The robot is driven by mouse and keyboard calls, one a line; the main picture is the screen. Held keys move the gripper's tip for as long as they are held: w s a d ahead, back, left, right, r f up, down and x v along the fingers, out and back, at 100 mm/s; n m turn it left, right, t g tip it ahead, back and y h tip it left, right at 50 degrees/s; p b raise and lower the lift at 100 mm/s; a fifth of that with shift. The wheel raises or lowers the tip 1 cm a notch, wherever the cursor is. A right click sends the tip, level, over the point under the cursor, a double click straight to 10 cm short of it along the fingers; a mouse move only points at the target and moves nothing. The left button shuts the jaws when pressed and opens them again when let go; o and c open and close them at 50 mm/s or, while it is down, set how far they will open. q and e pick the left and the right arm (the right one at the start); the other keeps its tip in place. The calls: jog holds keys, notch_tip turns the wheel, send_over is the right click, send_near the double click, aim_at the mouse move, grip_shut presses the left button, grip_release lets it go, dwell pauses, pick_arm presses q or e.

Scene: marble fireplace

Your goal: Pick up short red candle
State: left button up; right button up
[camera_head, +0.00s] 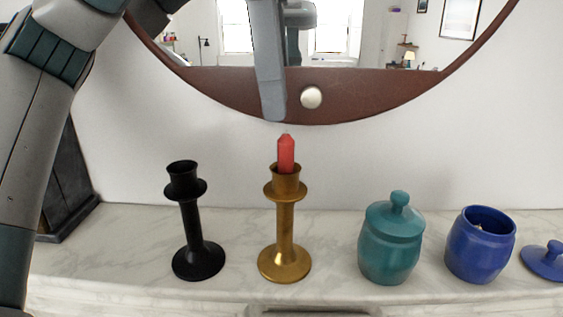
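The short red candle (286,155) stands upright in the cup of a gold candlestick (284,230) at the middle of the marble mantel. Only its upper part shows above the cup. My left arm comes in from the left and leaves the picture at the top. A grey finger of my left gripper (273,112) hangs down from the top edge, just above and slightly left of the candle's tip, apart from it in the picture. I cannot tell its depth or whether the gripper is open. My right gripper is not in view.
A black, empty-looking candlestick (191,230) stands left. A lidded teal jar (390,245), an open blue jar (480,247) and a blue lid (544,262) stand right. A round wood-framed mirror (215,91) hangs behind. A dark object (68,190) leans at far left.

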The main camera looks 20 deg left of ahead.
aim_at(285, 135)
pick_arm(q)
jog(key=shift+w+f, duration=0.1)
jog(key=shift+f, duration=0.7)
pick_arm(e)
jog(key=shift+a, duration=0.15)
pick_arm(q)
jog(key=shift+d+f, duration=0.1)
jog(key=shift+f, duration=0.1)
jog(key=shift+w+d+f+p, duration=0.15)
jog(key=shift+f+p, duration=0.2)
jog(key=shift+f, duration=0.25)
jog(key=shift+w+d+f+p, duration=0.1)
jog(key=shift+f+p, duration=0.3)
jog(key=shift+f, duration=0.25)
jog(key=shift+w+d+f+p, duration=0.15)
jog(key=shift+f+p, duration=0.2)
jog(key=shift+f, duration=0.7)
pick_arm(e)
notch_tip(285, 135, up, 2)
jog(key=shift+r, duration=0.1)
